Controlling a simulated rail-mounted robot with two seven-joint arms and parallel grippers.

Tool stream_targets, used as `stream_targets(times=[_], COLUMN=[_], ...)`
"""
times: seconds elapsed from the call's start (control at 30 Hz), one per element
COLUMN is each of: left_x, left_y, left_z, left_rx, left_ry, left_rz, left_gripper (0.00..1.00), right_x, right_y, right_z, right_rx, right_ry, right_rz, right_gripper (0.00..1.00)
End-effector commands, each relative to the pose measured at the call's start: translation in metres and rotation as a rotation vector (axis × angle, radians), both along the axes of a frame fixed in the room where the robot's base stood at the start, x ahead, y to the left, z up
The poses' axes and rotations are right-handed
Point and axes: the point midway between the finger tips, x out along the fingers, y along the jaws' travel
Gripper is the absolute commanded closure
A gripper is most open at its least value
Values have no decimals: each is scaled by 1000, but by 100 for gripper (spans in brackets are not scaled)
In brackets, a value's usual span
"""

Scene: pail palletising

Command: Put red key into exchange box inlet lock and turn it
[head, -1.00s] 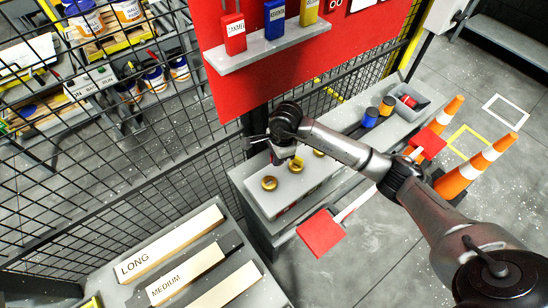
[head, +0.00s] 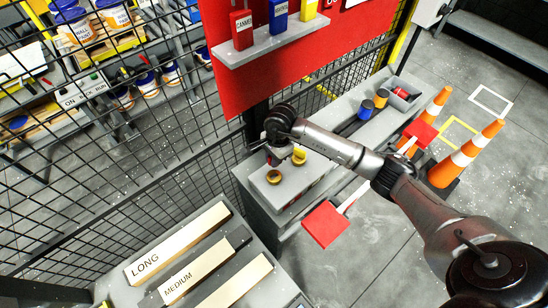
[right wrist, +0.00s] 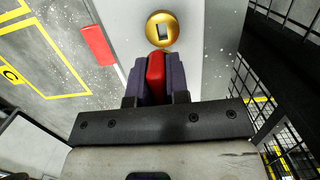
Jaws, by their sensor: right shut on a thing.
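My right gripper (head: 277,158) hangs just above the grey exchange box (head: 262,190) at the fence. In the right wrist view its dark fingers (right wrist: 156,75) are shut on the red key (right wrist: 156,70). A round gold lock (right wrist: 162,29) with a dark upright slot lies straight ahead of the key's tip; the key appears apart from it. In the head view one gold lock (head: 273,177) sits on the box top just below the gripper and another (head: 299,156) to its right. The key is hidden in the head view. My left gripper is out of view.
A red board (head: 300,70) with a grey shelf (head: 272,42) of tagged blocks stands behind. Red square plates (head: 324,224) jut out in front of the box. Orange cones (head: 467,155) stand right. A rack of planks (head: 180,262) is at front left. Wire mesh fence runs behind.

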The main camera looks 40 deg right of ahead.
Motion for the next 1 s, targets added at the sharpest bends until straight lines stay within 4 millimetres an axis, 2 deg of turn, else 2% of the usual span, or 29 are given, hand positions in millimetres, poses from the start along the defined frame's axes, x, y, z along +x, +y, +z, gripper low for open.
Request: stream_targets(times=[0.27, 0.8, 1.0], left_x=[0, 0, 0], left_y=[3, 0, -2], left_z=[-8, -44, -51], left_rx=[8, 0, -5], left_ry=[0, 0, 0], left_rz=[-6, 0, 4], left_gripper=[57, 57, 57], right_x=[0, 0, 0], right_y=[0, 0, 0], right_z=[-6, -47, -57], right_rx=[-1, -1, -1], right_ry=[0, -2, -1], right_rz=[1, 0, 0], right_gripper=[100, 100, 100])
